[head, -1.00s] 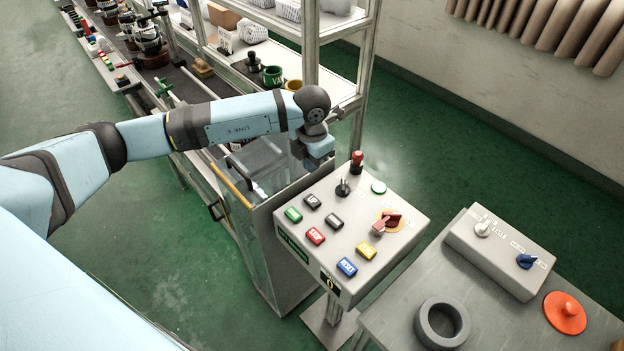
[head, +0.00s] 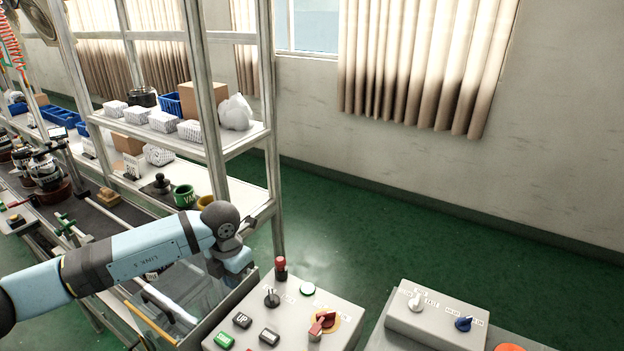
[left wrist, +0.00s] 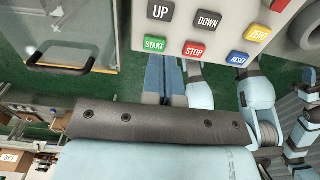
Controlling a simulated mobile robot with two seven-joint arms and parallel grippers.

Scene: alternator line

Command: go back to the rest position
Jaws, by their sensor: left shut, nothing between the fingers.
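My left arm reaches in from the left in the head view. Its pale blue hand, my left gripper (head: 235,262), hangs beside the upper left of the grey button panel (head: 335,335). The fingertips are hard to make out there. In the left wrist view the two blue fingers of the left gripper (left wrist: 164,65) lie side by side, shut and empty, just below the START button (left wrist: 154,44) in the picture. UP, DOWN, STOP, ZERO and RESET buttons show beside it.
A metal shelf rack (head: 205,150) with white baskets and boxes stands behind my arm. A grey switch box (head: 440,318) is at the lower right. Green floor (head: 400,245) is free between panel and wall.

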